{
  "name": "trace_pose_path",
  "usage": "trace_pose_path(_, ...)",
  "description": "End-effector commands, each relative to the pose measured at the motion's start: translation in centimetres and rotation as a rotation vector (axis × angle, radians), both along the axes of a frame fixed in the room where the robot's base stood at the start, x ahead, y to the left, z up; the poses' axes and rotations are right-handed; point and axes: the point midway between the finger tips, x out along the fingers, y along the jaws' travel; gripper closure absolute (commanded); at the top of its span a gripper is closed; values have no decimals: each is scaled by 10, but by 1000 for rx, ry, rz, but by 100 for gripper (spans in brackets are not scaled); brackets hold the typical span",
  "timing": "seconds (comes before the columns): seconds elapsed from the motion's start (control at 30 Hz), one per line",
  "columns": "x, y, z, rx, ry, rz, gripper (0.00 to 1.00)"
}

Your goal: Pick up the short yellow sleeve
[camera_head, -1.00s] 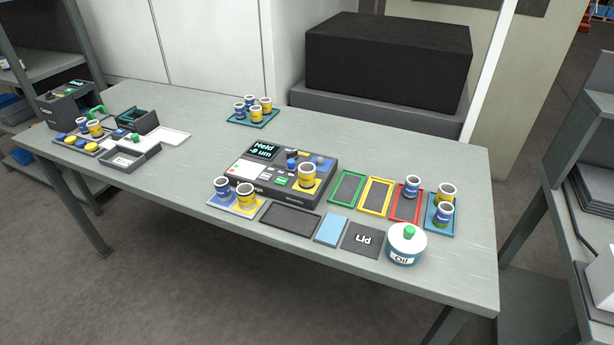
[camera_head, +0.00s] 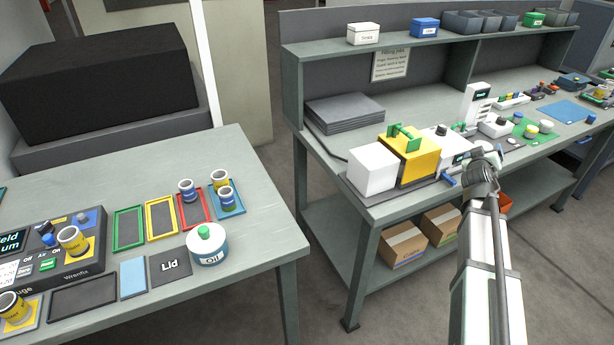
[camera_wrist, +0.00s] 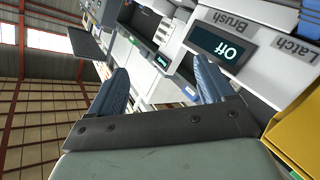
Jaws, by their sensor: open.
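Several yellow-and-white sleeves stand on the left table in the head view. I cannot tell surely which is the short one. My gripper (camera_wrist: 160,66) is open and empty in the wrist view, its blue fingers apart. It is over at the right bench, far from the sleeves.
The gauge (camera_head: 88,264) sits at the left. Green (camera_head: 116,229), yellow and red frames, a lid pad (camera_head: 170,283) and an oil pot (camera_head: 207,250) lie on the table. The right bench holds a yellow box (camera_head: 412,167) and a white box (camera_head: 372,174). A floor gap separates them.

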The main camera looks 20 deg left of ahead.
Motion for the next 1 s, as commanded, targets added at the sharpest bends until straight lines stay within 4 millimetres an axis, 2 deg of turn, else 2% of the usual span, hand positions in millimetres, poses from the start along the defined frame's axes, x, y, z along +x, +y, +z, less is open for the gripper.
trace_pose_path(0.03, 10, 16, 21, 39, -24, 12, 18)
trace_pose_path(0.17, 23, 61, 64, 189, -55, 36, 18)
trace_pose_path(0.27, 30, 109, 97, 320, -58, 67, 18)
trace_pose_path(0.33, 31, 147, 109, 385, -36, 95, 18)
trace_pose_path(0.43, 27, 198, 113, 420, 15, 134, 18)
trace_pose_path(0.67, 6, 316, 101, 408, 162, 235, 18)
trace_pose_path(0.87, -28, 417, 92, 379, 292, 335, 18)
trace_pose_path(1.0, -61, 485, 87, 349, 384, 411, 18)
